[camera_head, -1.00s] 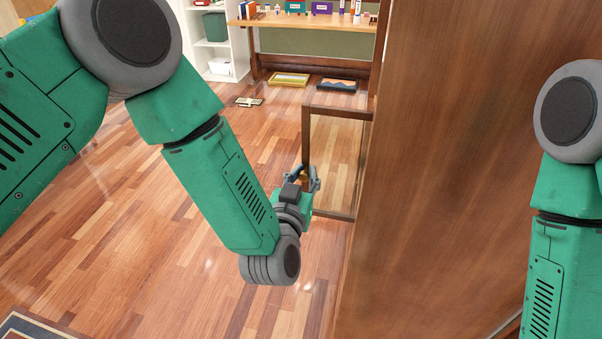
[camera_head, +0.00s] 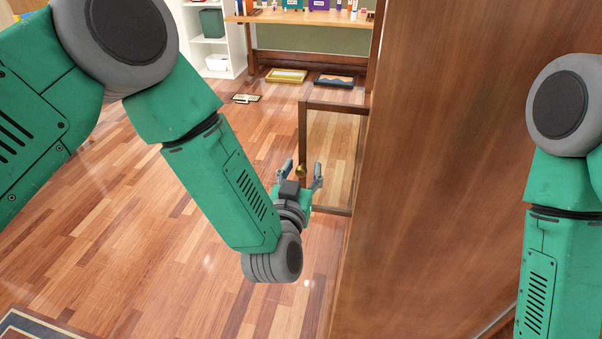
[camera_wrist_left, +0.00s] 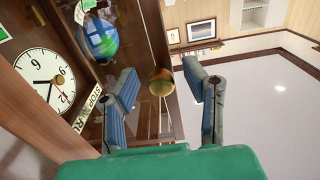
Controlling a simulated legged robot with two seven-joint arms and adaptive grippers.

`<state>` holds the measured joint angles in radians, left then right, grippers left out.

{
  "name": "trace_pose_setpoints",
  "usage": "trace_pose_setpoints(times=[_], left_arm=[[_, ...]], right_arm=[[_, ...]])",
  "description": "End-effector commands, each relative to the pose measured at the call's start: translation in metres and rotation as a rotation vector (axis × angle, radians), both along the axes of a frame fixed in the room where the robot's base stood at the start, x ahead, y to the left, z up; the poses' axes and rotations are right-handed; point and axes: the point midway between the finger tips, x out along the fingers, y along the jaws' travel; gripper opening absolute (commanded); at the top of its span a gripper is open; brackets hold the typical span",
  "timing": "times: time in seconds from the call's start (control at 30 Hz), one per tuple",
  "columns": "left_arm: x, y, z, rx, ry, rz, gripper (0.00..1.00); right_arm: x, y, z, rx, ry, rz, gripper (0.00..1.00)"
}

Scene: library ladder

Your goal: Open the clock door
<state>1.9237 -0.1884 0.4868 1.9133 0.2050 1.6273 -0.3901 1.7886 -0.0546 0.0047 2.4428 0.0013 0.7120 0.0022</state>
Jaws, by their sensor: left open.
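The clock door (camera_head: 303,135) is a wood-framed glass panel. It stands swung out from the tall wooden clock case (camera_head: 450,150). Its round brass knob (camera_head: 301,171) faces my left gripper (camera_head: 303,174), which is open with one finger on each side of the knob and a gap to it. In the left wrist view the knob (camera_wrist_left: 161,82) sits between the spread fingers of the gripper (camera_wrist_left: 163,76), and the white clock face (camera_wrist_left: 45,80) shows at left. My right arm is at the right edge; its gripper is out of view.
A wooden desk (camera_head: 300,18) with books and a white shelf (camera_head: 243,40) stand at the back. Framed pictures (camera_head: 286,76) lie on the floor before the desk. A rug (camera_head: 35,325) lies at bottom left.

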Motion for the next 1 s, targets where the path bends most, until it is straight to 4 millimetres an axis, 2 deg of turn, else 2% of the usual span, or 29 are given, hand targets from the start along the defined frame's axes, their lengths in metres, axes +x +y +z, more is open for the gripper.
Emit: trace_pose_setpoints(times=[0.17, 0.4, 0.6, 0.8, 1.0], left_arm=[[-0.018, 0.001, -0.001, 0.001, 0.004, -0.003, 0.4], [-0.069, 0.007, -0.002, 0.003, 0.005, -0.003, 0.4], [-0.102, 0.012, -0.002, 0.002, 0.005, -0.001, 0.4], [-0.117, 0.014, -0.001, 0.0, 0.002, -0.001, 0.4], [-0.118, 0.014, -0.001, 0.0, 0.001, 0.0, 0.4]], right_arm=[[-0.003, 0.0, 0.0, 0.0, 0.002, 0.0, 0.4], [-0.003, 0.0, 0.0, 0.0, 0.001, 0.0, 0.4], [-0.002, 0.0, 0.0, 0.0, 0.001, 0.0, 0.4], [-0.002, 0.0, 0.0, 0.0, 0.002, 0.0, 0.4], [-0.002, 0.0, 0.0, 0.0, 0.002, 0.0, 0.4]])
